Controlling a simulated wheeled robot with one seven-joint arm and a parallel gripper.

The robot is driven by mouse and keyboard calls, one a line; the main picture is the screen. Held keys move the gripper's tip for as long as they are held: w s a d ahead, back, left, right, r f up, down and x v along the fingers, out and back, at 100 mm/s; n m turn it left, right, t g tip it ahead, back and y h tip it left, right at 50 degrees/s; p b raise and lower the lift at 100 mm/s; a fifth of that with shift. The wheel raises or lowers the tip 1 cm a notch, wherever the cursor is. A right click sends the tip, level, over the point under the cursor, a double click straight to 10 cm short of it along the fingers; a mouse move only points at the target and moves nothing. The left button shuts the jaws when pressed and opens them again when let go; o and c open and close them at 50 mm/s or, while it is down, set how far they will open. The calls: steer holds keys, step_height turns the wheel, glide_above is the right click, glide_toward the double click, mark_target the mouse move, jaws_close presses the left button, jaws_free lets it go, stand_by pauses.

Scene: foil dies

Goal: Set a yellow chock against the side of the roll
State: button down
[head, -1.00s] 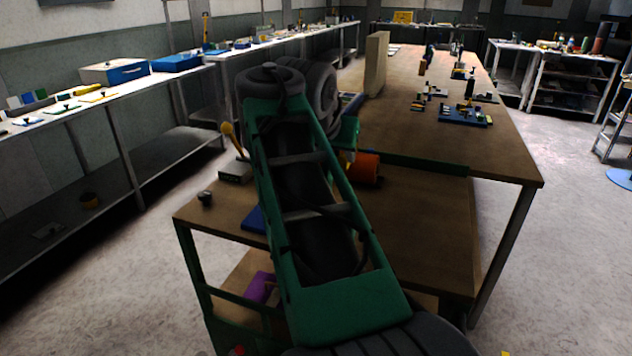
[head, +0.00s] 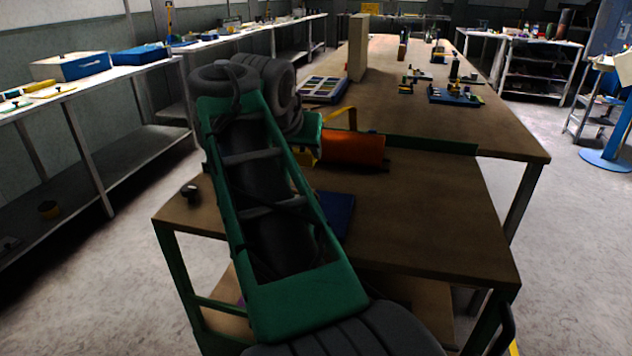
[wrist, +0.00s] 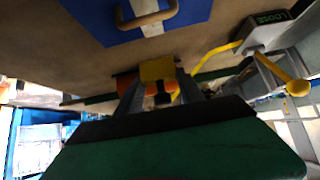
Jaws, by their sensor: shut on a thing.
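The orange roll (head: 352,148) lies on the near part of the brown bench, just right of my arm in the head view. In the wrist view the roll (wrist: 126,82) shows partly behind the yellow chock (wrist: 157,70). My gripper (wrist: 158,88) is shut on this chock, with a finger on either side of it. In the head view my arm hides most of the gripper, and a bit of yellow (head: 312,157) shows beside the roll's left end. I cannot tell whether the chock touches the roll.
A blue plate (head: 338,212) lies on the bench near my arm; its handle (wrist: 148,15) shows in the wrist view. A grey block (wrist: 268,32) with a yellow lever stands nearby. A green strip (head: 430,145) runs behind the roll. The bench's right front is clear.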

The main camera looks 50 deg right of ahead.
step_height(320, 180, down, 2)
steer(key=shift+f+b, duration=0.1)
steer(key=shift+b, duration=0.5)
steer(key=w+d+f+b, duration=0.1)
steer(key=w+d+f, duration=0.1)
steer(key=d, duration=0.2)
steer(key=w+d+f+b, duration=0.1)
steer(key=d+f, duration=0.2)
steer(key=d, duration=0.1)
steer(key=w+d+f+b, duration=0.1)
steer(key=w+d+f, duration=0.1)
steer(key=d, duration=0.3)
steer(key=shift+w+f+b, duration=0.3)
steer(key=shift+f, duration=0.15)
steer(key=shift+r, duration=0.15)
steer(key=c, duration=0.7)
jaws_free()
steer(key=p+v, duration=0.3)
steer(key=v, duration=0.9)
steer(key=shift+a, duration=0.15)
